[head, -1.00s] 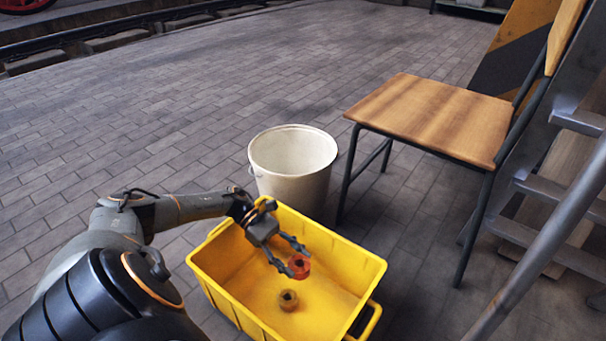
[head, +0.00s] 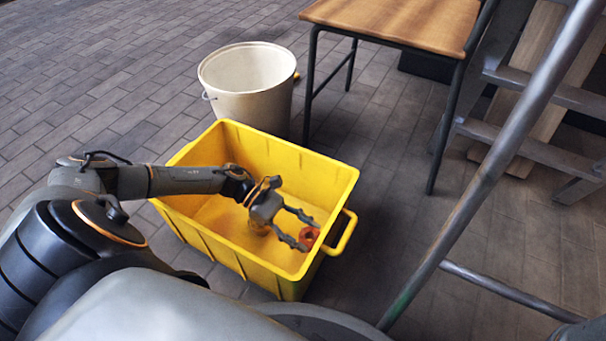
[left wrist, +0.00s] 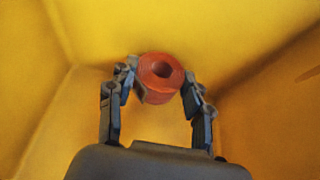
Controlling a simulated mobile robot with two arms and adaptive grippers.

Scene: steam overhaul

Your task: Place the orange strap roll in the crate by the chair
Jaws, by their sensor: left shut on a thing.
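The orange strap roll (head: 309,236), a small red-orange ring with a dark hole, is between the fingertips of my left gripper (head: 307,235). The left wrist view also shows the roll (left wrist: 160,78), with the fingers shut on it from both sides. The yellow crate (head: 180,222) stands on the floor by the chair (head: 400,22). The gripper and roll are inside the crate's outline near its right wall. I cannot tell how far the roll is above the crate floor. My right gripper is not in view.
A small brownish piece (head: 258,229) in the crate is mostly hidden by my gripper. A cream bucket (head: 250,95) stands just behind the crate. Metal steps with a slanting rail (head: 490,170) stand at the right. The paved floor at the left is clear.

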